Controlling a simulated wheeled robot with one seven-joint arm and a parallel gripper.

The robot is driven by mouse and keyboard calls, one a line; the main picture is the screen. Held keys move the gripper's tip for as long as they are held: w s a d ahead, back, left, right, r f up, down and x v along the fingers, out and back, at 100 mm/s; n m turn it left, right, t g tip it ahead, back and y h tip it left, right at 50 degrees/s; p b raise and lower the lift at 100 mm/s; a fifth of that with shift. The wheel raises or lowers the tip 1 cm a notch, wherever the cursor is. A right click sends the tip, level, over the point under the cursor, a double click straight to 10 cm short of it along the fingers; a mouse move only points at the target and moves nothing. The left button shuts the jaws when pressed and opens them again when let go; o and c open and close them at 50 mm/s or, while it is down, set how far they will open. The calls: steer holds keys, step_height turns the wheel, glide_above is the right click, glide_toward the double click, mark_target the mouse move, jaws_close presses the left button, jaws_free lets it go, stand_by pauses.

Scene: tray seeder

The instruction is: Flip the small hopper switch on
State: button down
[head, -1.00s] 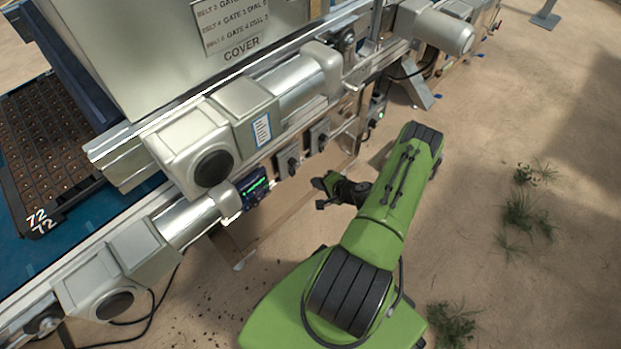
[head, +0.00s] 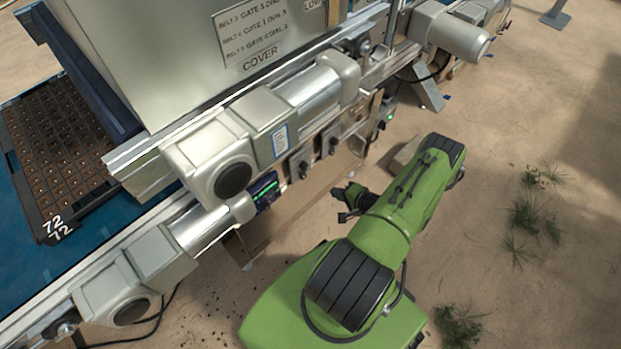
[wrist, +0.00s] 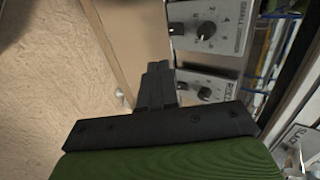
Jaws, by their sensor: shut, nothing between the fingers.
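In the head view, my gripper (head: 342,203) is in front of the machine's side, below two small switch boxes, a left one (head: 300,163) and a right one (head: 332,140). Their labels are too small to read there.
A lit display (head: 265,189) is left of the boxes, and a box with a green light (head: 388,118) is to their right. Motor housings (head: 215,165) jut out above. A black cell tray (head: 60,160) lies on the blue belt. Sandy ground on the right is open.

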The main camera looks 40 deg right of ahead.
steer(key=b, duration=0.4)
glide_toward(304, 178)
step_height(304, 178, down, 4)
steer(key=w, duration=0.1)
steer(key=w+b, duration=0.1)
steer(key=w, duration=0.3)
steer(key=shift+w, duration=0.1)
